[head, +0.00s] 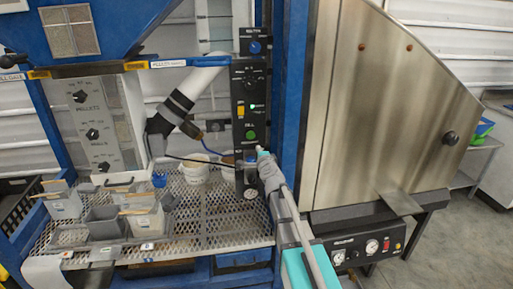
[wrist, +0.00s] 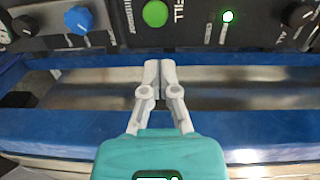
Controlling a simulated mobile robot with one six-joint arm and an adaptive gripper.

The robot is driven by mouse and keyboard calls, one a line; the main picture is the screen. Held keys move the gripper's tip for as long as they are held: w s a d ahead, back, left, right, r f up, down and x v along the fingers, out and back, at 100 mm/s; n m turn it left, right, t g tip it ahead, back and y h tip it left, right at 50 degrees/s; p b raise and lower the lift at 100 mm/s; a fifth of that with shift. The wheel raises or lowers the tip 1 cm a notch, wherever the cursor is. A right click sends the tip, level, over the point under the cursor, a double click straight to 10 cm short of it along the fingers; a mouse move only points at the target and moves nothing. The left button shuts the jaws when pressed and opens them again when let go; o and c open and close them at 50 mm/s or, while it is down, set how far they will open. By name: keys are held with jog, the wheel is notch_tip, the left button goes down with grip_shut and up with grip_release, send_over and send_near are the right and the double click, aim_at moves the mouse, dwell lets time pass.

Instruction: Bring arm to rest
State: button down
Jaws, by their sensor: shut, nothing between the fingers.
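My arm (head: 292,222) reaches up from the bottom of the head view to the black control panel (head: 251,115). My gripper (head: 262,152) is near the lower part of that panel, close to its green button (head: 251,135). In the wrist view my gripper (wrist: 158,65) has its two grey fingers together with nothing between them. The green button (wrist: 155,13) is just beyond the fingertips, apart from them in the picture. A small green light (wrist: 228,16) glows to its right, and a blue knob (wrist: 78,19) is to its left.
A mesh shelf (head: 220,215) holds grey bins (head: 103,222) and white buckets (head: 195,170) left of my arm. A blue post (head: 290,90) and a large steel cabinet (head: 375,100) stand close on the right. Open floor (head: 465,235) shows at the far right.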

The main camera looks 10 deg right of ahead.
jog(key=shift+s, duration=0.25)
jog(key=s+a+f+n+g+y+p, duration=0.2)
jog(key=s+a+f+n+g+p, duration=0.1)
jog(key=s+n+g, duration=0.3)
jog(key=s+a+f+n+g+y+p, duration=0.2)
jog(key=s+a+f+n+g, duration=0.15)
jog(key=s+n, duration=0.35)
jog(key=s+d+f+n+g+h+p, duration=0.1)
jog(key=s+d+n+g+h, duration=0.1)
jog(key=s, duration=0.8)
jog(key=s+d+f+n+g+h+p, duration=0.1)
jog(key=s+d+g, duration=0.4)
jog(key=s, duration=0.5)
jog(key=shift+f+n+g+h+p, duration=0.35)
jog(key=shift+n+g+h+p, duration=0.2)
jog(key=shift+n+h+p, duration=0.35)
jog(key=shift+w, duration=0.1)
